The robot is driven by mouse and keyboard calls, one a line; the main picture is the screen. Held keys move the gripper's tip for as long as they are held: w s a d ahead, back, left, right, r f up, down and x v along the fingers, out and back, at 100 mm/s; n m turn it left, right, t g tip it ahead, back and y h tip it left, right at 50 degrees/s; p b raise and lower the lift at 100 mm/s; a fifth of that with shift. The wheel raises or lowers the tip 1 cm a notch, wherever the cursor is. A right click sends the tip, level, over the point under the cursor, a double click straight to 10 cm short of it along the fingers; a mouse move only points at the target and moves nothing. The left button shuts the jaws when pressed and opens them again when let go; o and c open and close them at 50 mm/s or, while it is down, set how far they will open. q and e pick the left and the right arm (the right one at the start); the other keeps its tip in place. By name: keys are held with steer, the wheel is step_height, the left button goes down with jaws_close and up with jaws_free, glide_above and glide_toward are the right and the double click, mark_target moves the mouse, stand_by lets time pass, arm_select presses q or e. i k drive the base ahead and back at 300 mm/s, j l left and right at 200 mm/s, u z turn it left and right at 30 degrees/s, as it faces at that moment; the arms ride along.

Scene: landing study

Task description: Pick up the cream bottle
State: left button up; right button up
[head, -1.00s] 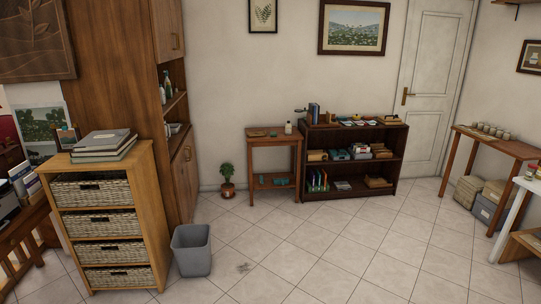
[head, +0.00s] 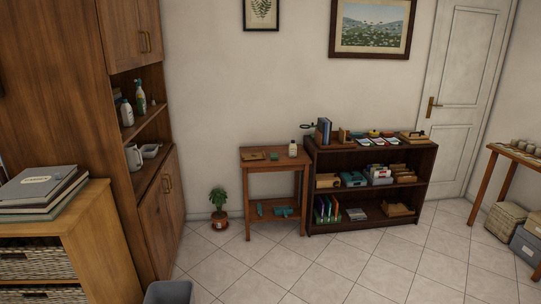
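A small cream bottle (head: 293,149) with a dark cap stands upright near the right end of the top of a small wooden side table (head: 262,164). Another pale bottle (head: 127,113) stands in the open niche of the tall wooden cabinet at the left, with a green bottle (head: 140,101) beside it. From here I cannot tell fine details of either pale bottle. Neither of my grippers shows in the head view.
A low dark bookshelf (head: 370,159) stands right of the side table. A potted plant (head: 219,209) is on the floor left of it. A basket cabinet (head: 90,225) and a grey bin (head: 168,293) are in the left foreground. The tiled floor (head: 335,255) ahead is clear.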

mark_target(292, 148)
steer(key=i, duration=1.7)
steer(key=i+j+z, duration=0.15)
steer(key=i+z, duration=0.15)
steer(key=i, duration=0.45)
steer(key=i+l+u, duration=0.15)
steer(key=i+l, duration=0.2)
steer(key=i+l+u, duration=0.1)
steer(key=i+l, duration=0.2)
steer(key=l, duration=0.2)
steer(key=i+l+u, duration=0.15)
steer(key=i+l, duration=0.15)
steer(key=l, duration=0.15)
